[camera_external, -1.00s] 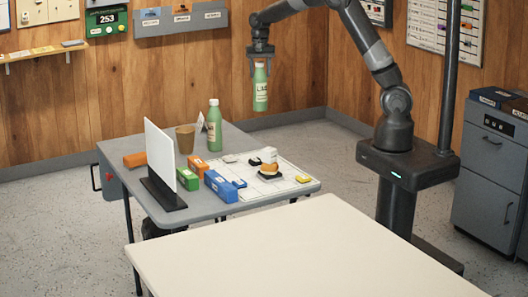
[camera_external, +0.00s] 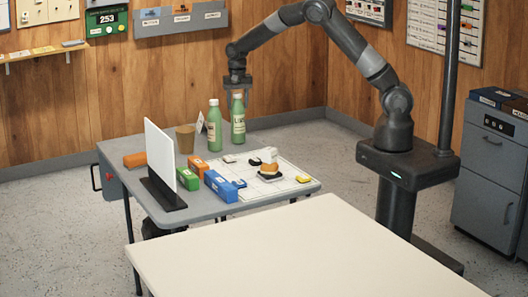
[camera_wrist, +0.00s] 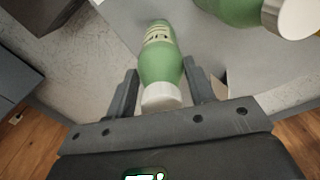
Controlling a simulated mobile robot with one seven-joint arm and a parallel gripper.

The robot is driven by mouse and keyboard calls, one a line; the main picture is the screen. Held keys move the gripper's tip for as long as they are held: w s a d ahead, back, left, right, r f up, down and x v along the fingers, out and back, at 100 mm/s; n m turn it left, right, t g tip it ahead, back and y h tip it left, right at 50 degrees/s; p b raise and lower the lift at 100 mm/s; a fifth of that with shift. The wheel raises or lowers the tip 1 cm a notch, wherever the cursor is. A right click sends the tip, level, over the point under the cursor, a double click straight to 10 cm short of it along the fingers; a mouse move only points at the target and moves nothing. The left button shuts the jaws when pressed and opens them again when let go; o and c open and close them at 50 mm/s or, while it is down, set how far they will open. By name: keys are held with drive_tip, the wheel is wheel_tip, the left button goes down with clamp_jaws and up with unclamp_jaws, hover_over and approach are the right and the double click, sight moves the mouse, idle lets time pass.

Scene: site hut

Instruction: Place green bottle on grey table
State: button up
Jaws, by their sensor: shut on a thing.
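A green bottle (camera_external: 238,122) with a white cap and pale label hangs upright in my gripper (camera_external: 238,90), which is shut around its upper part. Its base appears at the back right edge of the grey table (camera_external: 205,211); I cannot tell whether it touches the top. A second, similar green bottle (camera_external: 214,128) stands on the table just left of it. In the wrist view, the held bottle (camera_wrist: 160,60) sits between my fingers (camera_wrist: 160,78), and the other bottle (camera_wrist: 240,10) shows at top right.
A brown cup (camera_external: 185,138), white upright panel (camera_external: 160,155), green block (camera_external: 188,179), blue block (camera_external: 220,187), orange block (camera_external: 135,160) and white board (camera_external: 285,170) with small items crowd the table. A cream table (camera_external: 300,250) stands in front, clear.

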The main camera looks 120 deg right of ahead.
drive_tip(key=shift+f, duration=0.25)
drive_tip(key=o, duration=1.2)
drive_tip(key=shift+r, duration=0.15)
